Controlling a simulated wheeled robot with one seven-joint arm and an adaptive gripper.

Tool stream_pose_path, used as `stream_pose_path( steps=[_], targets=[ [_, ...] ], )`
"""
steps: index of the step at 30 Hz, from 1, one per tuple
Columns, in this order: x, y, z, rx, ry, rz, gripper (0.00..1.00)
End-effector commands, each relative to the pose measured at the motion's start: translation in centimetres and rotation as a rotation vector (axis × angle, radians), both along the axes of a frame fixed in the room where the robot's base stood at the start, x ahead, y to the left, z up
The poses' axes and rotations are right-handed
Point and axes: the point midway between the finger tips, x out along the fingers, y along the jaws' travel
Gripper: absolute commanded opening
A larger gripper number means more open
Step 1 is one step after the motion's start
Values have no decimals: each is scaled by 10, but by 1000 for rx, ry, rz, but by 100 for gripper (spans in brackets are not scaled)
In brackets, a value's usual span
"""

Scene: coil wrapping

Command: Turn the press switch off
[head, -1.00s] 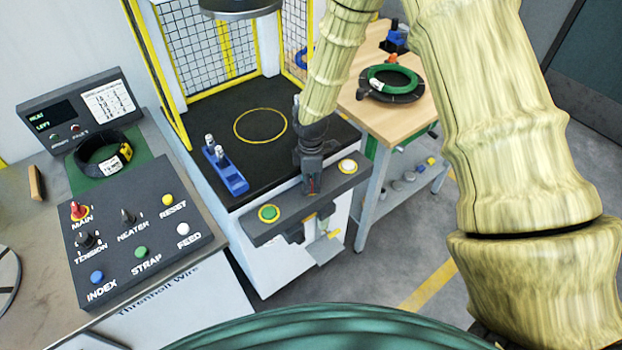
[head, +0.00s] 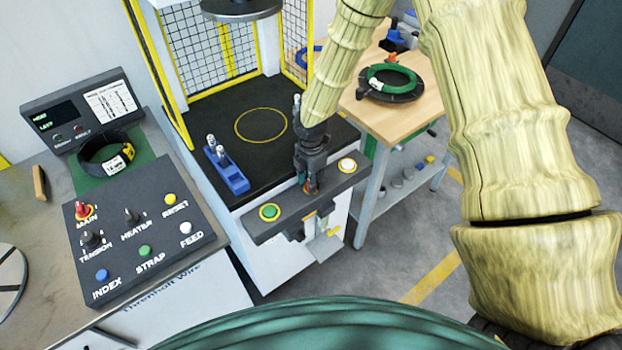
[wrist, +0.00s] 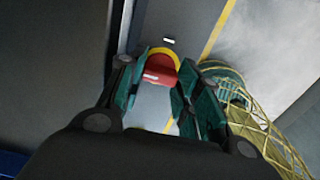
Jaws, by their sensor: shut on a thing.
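The press (head: 262,182) has a black bed with a yellow ring and a grey control bar (head: 333,188) along its front. A red switch with a yellow surround (wrist: 160,68) shows between my fingers in the wrist view, with a white mark on its face. My gripper (head: 309,187) points down at the middle of the bar, between the green button (head: 269,212) and the white button (head: 347,165). It is shut on the red switch. In the head view, my fingers hide most of the switch. I cannot read its position.
A blue block with pegs (head: 227,170) stands on the press bed at left. A separate panel (head: 135,236) with knobs and buttons lies on the left bench. A wooden table (head: 400,118) with a green coil (head: 391,78) stands at right. Yellow mesh guards close the press's back.

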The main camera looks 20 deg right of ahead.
Motion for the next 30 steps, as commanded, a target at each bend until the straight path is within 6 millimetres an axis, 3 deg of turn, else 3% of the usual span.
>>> stream_pose_path(
  steps=[11, 12, 15, 25, 30],
  targets=[
    [1, 0, 1, 0, -3, 5, 10],
    [1, 0, 1, 0, -3, 4, 39],
    [1, 0, 1, 1, -2, 4, 55],
    [2, 0, 1, 1, -3, 4, 55],
    [2, 0, 12, 2, -6, 4, 55]
  ],
)
